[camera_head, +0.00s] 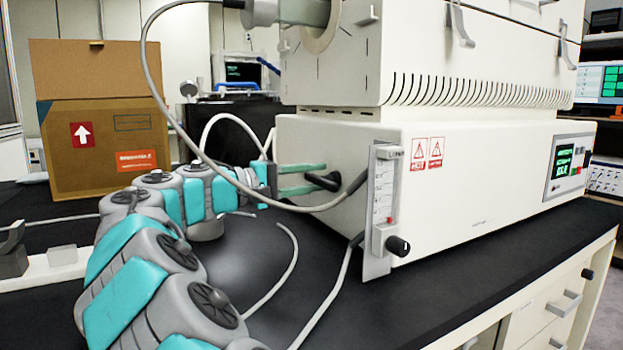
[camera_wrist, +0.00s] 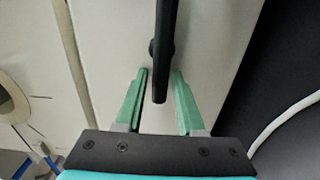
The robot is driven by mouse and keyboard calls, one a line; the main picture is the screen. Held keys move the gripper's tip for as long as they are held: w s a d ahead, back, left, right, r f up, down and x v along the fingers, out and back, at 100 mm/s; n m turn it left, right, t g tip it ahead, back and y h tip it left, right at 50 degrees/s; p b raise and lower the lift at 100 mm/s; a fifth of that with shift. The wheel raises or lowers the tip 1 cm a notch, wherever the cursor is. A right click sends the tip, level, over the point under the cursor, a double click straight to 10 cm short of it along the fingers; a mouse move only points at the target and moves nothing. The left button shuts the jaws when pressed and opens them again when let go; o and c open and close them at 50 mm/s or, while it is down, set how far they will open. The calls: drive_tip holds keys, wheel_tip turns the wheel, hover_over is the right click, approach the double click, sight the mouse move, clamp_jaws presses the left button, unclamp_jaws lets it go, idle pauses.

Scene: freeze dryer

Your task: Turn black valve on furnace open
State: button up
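The black valve (camera_head: 324,182) is a dark lever on the left side face of the cream furnace (camera_head: 480,170). In the wrist view the valve (camera_wrist: 166,45) is a long dark bar over the pale panel. My gripper (camera_head: 312,178) reaches it from the left with its two green fingers. In the wrist view my gripper (camera_wrist: 160,74) is open, one finger on each side of the bar's near end. I see pale gaps between bar and fingers, so it does not look gripped. The valve's mount is mostly hidden behind the bar.
A flow meter (camera_head: 382,205) with a black knob (camera_head: 398,246) stands at the furnace's front corner. A grey hose (camera_head: 175,110) loops over my arm to it. A cardboard box (camera_head: 105,125) stands behind left. The black bench top (camera_head: 430,290) is clear in front.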

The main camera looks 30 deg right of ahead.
drive_tip(key=shift+o, duration=0.9)
drive_tip(key=shift+a, duration=0.1)
drive_tip(key=shift+a+r, duration=0.1)
drive_tip(key=shift+a, duration=0.5)
drive_tip(key=a+p, duration=0.2)
drive_tip(key=a, duration=0.4)
drive_tip(key=shift+s+a, duration=0.15)
drive_tip(key=shift+a, duration=0.05)
